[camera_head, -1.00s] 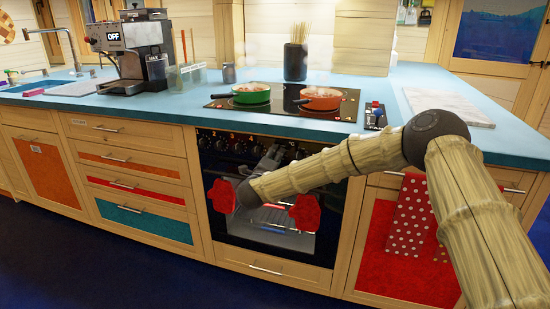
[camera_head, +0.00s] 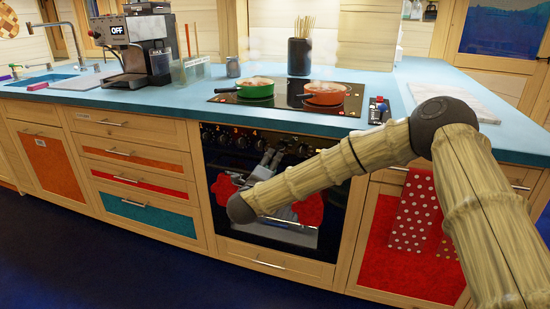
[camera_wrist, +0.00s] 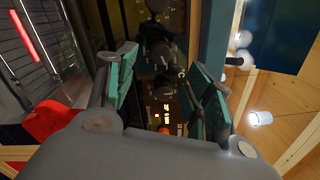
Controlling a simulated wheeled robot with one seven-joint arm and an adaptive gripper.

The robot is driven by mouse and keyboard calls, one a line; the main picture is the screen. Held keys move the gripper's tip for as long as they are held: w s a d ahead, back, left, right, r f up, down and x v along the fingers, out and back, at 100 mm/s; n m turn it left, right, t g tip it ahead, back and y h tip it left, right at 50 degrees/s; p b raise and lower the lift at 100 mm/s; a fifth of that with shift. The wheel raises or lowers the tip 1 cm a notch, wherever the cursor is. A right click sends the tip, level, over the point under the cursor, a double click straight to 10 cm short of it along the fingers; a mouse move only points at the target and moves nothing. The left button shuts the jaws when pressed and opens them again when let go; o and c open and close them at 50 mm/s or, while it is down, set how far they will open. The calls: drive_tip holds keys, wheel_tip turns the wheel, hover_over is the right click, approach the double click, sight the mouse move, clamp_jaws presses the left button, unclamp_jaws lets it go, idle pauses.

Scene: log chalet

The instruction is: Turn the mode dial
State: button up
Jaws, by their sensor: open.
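The black oven control panel carries a row of round knobs (camera_head: 223,141) in the head view. Which knob is the mode dial I cannot tell. My gripper (camera_head: 270,158) is in front of the oven, its fingers pointing up toward the panel and partly hidden by my arm. In the wrist view my gripper (camera_wrist: 163,62) is open, with teal pads on both fingers. Dark knobs (camera_wrist: 163,85) and small lit orange marks show in the gap between the pads. I see no clear grip on any knob, and contact cannot be told.
Red cloth-like pieces (camera_head: 310,207) hang at the oven door (camera_head: 230,225). Above the oven, a green pan (camera_head: 256,90) and a red pan (camera_head: 325,94) steam on the black cooktop (camera_head: 288,104). A dotted red towel (camera_head: 412,210) hangs at right. The floor (camera_head: 110,270) is clear in front.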

drive_tip(key=shift+v, duration=1.65)
